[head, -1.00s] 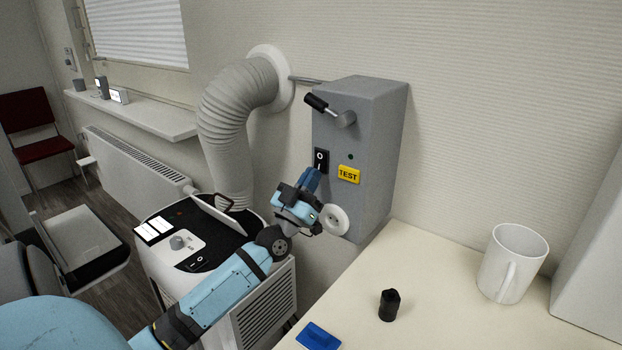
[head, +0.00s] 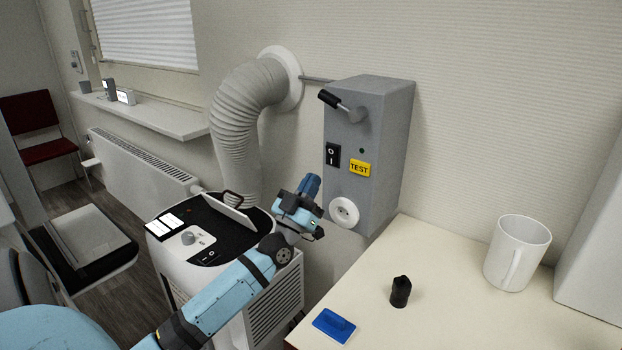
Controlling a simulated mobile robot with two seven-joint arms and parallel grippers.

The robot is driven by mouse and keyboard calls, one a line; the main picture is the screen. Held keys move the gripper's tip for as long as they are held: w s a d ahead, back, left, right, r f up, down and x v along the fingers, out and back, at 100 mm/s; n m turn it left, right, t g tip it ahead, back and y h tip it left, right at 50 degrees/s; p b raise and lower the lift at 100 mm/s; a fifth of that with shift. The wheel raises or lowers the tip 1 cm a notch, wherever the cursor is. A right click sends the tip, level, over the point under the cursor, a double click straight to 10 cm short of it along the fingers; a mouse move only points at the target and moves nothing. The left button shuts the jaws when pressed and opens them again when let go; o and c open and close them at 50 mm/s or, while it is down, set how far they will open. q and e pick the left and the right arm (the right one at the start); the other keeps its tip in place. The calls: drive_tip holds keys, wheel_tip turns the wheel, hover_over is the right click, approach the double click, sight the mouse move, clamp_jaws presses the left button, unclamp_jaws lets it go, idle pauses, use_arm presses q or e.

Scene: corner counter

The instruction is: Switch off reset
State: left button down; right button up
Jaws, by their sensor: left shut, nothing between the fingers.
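A grey box (head: 384,165) is mounted on the wall above the counter. On its front is a black rocker switch (head: 332,155) marked O and I. Beside the switch is a yellow TEST label (head: 360,168) with a small dark green dot above it. A lever with a black handle (head: 330,99) sits near the top, and a round white socket (head: 344,212) near the bottom. My left gripper (head: 313,181) is shut and empty, left of and below the switch, apart from it. My right gripper is not in view.
A white portable unit (head: 257,309) with a ribbed grey hose (head: 240,125) stands below my left arm. On the counter (head: 447,285) are a white mug (head: 514,255), a small black object (head: 400,291) and a blue piece (head: 334,326). A radiator (head: 140,167) is at left.

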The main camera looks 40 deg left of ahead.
use_arm(q)
drive_tip(key=s+f, duration=0.4)
drive_tip(key=f, duration=0.3)
drive_tip(key=shift+s+d+f+b, duration=0.25)
drive_tip(key=shift+s+f+b, duration=0.05)
drive_tip(key=shift+s, duration=0.1)
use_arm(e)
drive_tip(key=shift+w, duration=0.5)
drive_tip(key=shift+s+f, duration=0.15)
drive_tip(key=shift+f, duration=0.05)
use_arm(q)
drive_tip(key=shift+s, duration=0.1)
